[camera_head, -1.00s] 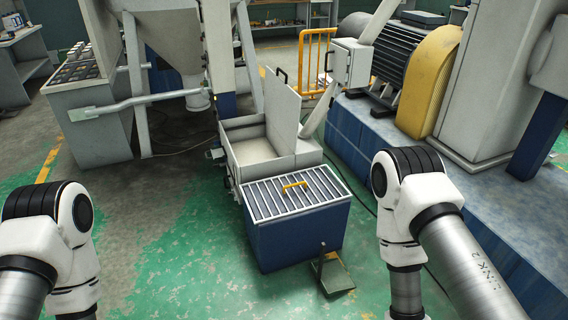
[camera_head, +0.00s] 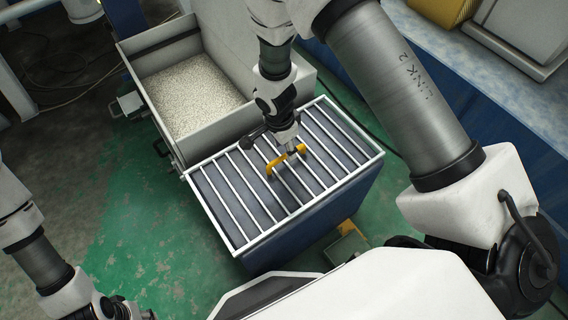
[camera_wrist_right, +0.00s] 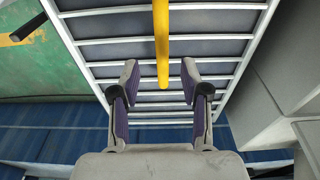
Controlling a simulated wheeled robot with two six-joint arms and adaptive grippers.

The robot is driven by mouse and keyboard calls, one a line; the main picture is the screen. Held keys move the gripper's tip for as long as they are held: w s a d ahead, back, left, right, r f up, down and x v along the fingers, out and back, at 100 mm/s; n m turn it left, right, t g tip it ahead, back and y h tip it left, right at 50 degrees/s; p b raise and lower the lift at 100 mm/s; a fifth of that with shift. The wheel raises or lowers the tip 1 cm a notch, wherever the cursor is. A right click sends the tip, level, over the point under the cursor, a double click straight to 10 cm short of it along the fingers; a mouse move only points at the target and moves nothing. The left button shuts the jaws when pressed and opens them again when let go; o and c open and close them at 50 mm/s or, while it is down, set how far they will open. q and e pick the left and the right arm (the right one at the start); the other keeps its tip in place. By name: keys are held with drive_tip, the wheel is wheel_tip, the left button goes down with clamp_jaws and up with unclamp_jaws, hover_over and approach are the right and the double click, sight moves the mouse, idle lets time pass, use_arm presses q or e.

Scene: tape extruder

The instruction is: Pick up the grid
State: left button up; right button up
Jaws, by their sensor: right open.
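The grid (camera_head: 213,192) is a white-framed rack of parallel bars lying flat on top of a blue bin (camera_head: 322,220). A yellow handle (camera_head: 272,167) stands at its middle. My right gripper (camera_head: 289,151) is over the grid at the handle. In the right wrist view my right gripper (camera_wrist_right: 160,82) is open, its two purple-padded fingers apart, with the end of the yellow handle (camera_wrist_right: 162,40) showing between them. Contact with the handle cannot be made out. My left gripper (camera_head: 130,309) is at the bottom left, partly cut off by the frame edge; its fingers are unclear.
An open grey hopper (camera_head: 190,85) filled with pale granules adjoins the bin at the back left. A pedal (camera_head: 346,246) is on the floor in front of the bin. A blue machine base (camera_head: 505,125) runs along the right. Green floor (camera_head: 130,215) to the left is clear.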

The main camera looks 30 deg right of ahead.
sight(302, 147)
drive_tip(key=f, duration=0.1)
drive_tip(key=f+b, duration=0.1)
drive_tip(key=f, duration=0.1)
drive_tip(key=f+b, duration=0.1)
drive_tip(key=f, duration=0.1)
drive_tip(key=shift+w+d+f, duration=0.1)
drive_tip(key=shift+d+f, duration=0.15)
drive_tip(key=shift+d, duration=0.1)
drive_tip(key=shift+r, duration=0.15)
drive_tip(key=shift+w, duration=0.1)
clamp_jaws()
drive_tip(key=shift+r, duration=0.1)
